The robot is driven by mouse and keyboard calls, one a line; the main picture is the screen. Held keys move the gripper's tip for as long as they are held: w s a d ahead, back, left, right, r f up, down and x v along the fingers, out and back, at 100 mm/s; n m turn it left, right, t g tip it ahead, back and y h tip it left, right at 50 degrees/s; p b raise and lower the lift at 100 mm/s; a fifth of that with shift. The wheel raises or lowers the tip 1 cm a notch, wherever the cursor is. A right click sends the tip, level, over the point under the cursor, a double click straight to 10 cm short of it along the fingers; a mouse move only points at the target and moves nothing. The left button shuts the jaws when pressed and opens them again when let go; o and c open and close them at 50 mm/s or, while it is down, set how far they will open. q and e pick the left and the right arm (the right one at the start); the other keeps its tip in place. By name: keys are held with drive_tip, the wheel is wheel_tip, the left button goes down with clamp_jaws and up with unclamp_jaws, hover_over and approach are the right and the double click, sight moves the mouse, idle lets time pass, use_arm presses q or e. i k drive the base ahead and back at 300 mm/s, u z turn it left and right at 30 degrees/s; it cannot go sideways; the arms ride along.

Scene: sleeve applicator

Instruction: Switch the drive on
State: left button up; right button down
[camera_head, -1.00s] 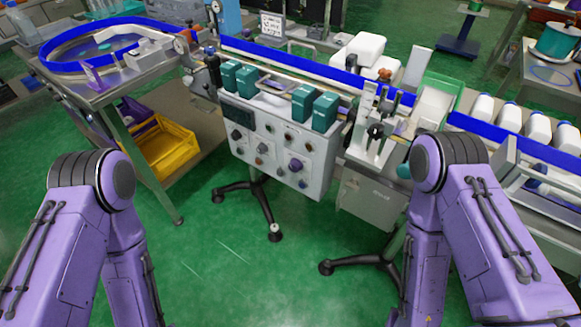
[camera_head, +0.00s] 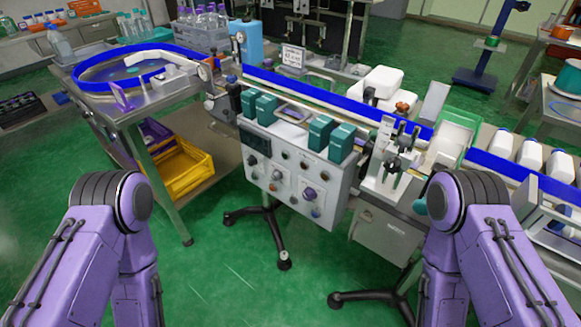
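The grey control panel (camera_head: 327,201) hangs on the front of the conveyor machine, in the middle of the head view. My two purple arms come in at the lower left and lower right, in front of the machine. Both grippers are out of the picture.
Teal blocks (camera_head: 320,132) stand on top of the panel. A blue-edged conveyor (camera_head: 335,98) runs behind it, with white bottles (camera_head: 531,152) at right. A round turntable (camera_head: 95,82) is at left, above a yellow crate (camera_head: 184,170). Black stand feet (camera_head: 284,255) rest on green floor.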

sight(310, 194)
drive_tip(key=k, duration=1.05)
drive_tip(key=z, duration=0.05)
drive_tip(key=i, duration=0.45)
drive_tip(key=z, duration=0.55)
